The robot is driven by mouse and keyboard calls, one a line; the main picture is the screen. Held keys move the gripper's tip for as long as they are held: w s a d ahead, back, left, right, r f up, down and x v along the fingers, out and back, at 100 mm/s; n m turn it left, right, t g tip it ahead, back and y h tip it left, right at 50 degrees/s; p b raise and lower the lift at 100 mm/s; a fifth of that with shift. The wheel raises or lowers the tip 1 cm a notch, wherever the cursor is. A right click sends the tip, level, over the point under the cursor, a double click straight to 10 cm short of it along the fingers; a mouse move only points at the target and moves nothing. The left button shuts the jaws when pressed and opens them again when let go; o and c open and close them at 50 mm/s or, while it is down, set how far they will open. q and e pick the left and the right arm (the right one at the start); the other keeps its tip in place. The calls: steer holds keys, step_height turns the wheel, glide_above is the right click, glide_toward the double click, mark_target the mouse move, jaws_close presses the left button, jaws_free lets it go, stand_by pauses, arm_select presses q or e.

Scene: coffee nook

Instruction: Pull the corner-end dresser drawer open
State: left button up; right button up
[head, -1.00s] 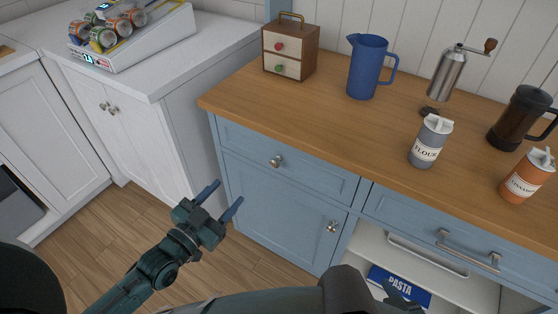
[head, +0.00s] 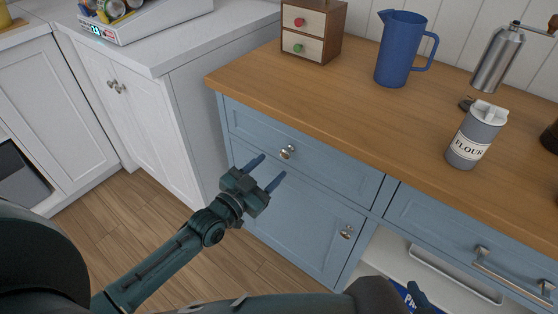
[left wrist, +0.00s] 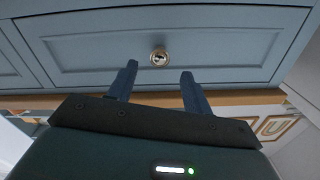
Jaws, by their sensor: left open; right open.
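The blue dresser's corner-end drawer (head: 330,172) is closed, its front flush under the wooden top. Its round metal knob (head: 287,152) also shows in the left wrist view (left wrist: 159,57), centred between and just beyond my fingertips. My left gripper (head: 268,170) is open and empty, just in front of the drawer and slightly below the knob in the head view. In the left wrist view its two fingers (left wrist: 159,72) point at the drawer front, apart from the knob. My right gripper (head: 417,296) shows only partly at the bottom edge of the head view, open, by the shelf.
On the wooden top (head: 330,105) stand a small two-drawer box (head: 312,32), a blue pitcher (head: 401,50), a flour canister (head: 475,135) and a grinder (head: 498,58). A cupboard door with a knob (head: 346,232) lies below the drawer. Wooden floor (head: 160,225) is clear at left.

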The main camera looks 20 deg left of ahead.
mark_target(283, 155)
arm_select(q)
steer(key=shift+x, duration=2.4)
jaws_close()
